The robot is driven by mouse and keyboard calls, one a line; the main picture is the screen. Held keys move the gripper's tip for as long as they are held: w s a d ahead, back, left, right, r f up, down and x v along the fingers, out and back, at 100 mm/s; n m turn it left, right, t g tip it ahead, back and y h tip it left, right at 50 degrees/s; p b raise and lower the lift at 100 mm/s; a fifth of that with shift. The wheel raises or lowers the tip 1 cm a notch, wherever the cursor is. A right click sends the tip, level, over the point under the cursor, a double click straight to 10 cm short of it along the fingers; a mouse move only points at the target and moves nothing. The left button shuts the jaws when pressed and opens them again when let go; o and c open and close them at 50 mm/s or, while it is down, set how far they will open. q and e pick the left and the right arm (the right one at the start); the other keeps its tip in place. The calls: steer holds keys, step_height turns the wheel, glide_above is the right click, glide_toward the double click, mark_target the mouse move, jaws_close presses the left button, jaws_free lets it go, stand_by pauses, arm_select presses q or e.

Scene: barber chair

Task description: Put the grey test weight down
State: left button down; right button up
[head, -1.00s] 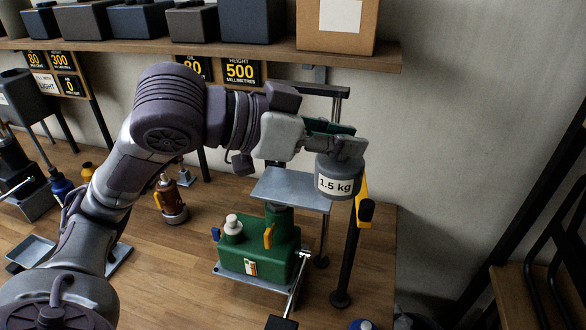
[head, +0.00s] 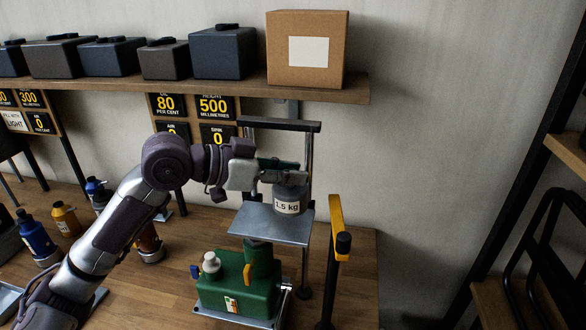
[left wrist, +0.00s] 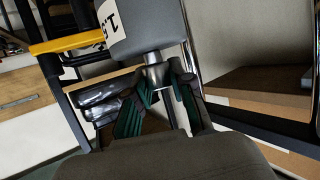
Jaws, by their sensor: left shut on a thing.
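The grey test weight (head: 289,203), a cylinder marked "1.5 kg", is upright at the far right part of the grey metal plate (head: 262,228) in the head view. I cannot tell whether its base touches the plate. My left gripper (head: 283,172) is shut on the weight's top. In the left wrist view the left gripper's green-lined fingers (left wrist: 158,92) close around the narrow metal neck of the weight (left wrist: 148,28). The plate stands above a green pump unit (head: 240,288). My right gripper is in neither view.
A black post with a yellow handle (head: 337,225) stands right of the plate. A dark frame (head: 280,124) rises behind it. The shelf (head: 200,98) above bears a cardboard box (head: 306,75) and several dark cases. Bottles stand at the left.

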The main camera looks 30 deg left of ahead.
mark_target(277, 190)
arm_select(q)
steer(key=shift+f, duration=0.15)
step_height(277, 190, down, 3)
steer(key=shift+f+p, duration=0.1)
steer(key=shift+p, duration=0.45)
steer(key=shift+f, duration=0.1)
steer(key=c, duration=1.4)
jaws_free()
steer(key=shift+f, duration=0.25)
steer(key=o, duration=0.4)
steer(key=shift+s, duration=0.15)
steer(key=shift+r, duration=0.15)
